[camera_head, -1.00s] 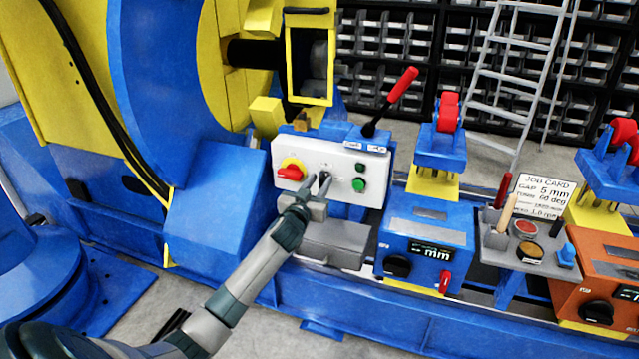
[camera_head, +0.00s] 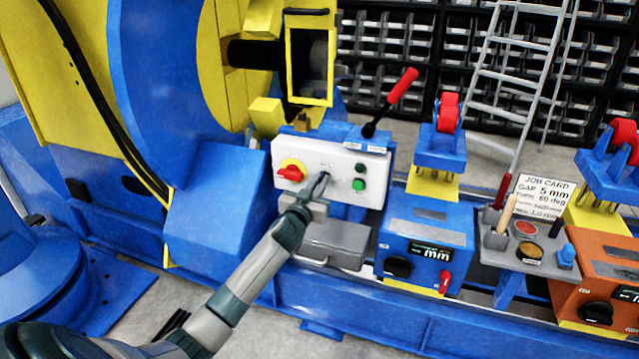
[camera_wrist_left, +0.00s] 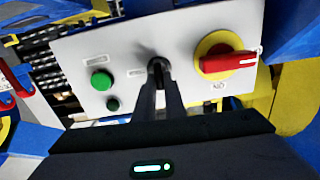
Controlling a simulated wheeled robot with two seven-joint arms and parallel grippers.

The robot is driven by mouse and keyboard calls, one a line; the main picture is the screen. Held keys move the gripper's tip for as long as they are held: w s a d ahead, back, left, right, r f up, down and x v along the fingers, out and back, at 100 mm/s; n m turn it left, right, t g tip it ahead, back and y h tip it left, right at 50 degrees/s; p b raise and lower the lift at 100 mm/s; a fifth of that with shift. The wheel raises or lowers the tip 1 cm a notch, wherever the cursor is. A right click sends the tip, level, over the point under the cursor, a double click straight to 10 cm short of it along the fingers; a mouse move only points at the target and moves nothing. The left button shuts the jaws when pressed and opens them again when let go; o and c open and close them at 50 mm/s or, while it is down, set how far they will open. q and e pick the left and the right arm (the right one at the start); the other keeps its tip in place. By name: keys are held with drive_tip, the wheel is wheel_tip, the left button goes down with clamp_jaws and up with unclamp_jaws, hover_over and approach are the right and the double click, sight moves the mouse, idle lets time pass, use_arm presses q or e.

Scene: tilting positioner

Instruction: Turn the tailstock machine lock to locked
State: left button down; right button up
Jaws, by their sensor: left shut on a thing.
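The white control panel (camera_head: 342,170) stands on the blue machine, with a red rotary handle on a yellow disc (camera_head: 291,170) at its left and a green button (camera_head: 358,185) at its right. My left gripper (camera_head: 319,184) is at the middle of the panel, its fingers shut on a small dark knob. In the left wrist view the fingers (camera_wrist_left: 160,88) close around the dark knob (camera_wrist_left: 157,64), which they partly hide. The red handle (camera_wrist_left: 230,62) and the green button (camera_wrist_left: 102,81) are apart from the fingers. My right gripper is not in view.
A red-gripped lever (camera_head: 401,86) rises just right of the panel's top. A grey box (camera_head: 335,243) sits below the panel. A blue unit with a display (camera_head: 425,240) and a tool tray (camera_head: 520,252) stand to the right.

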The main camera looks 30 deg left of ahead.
use_arm(q)
drive_tip(key=m+p, duration=0.1)
drive_tip(key=m, duration=0.4)
drive_tip(key=m+p, duration=0.1)
drive_tip(key=m, duration=0.5)
drive_tip(key=d+f+m+p, duration=0.1)
drive_tip(key=m+p, duration=0.1)
drive_tip(key=m, duration=0.4)
drive_tip(key=shift+w+f, duration=0.1)
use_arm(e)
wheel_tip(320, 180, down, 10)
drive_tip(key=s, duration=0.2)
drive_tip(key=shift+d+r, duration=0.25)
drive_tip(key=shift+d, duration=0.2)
use_arm(q)
drive_tip(key=shift+m, duration=0.4)
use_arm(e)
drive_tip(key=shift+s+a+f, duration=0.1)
use_arm(q)
drive_tip(key=c, duration=1.9)
unclamp_jaws()
drive_tip(key=shift+o, duration=0.4)
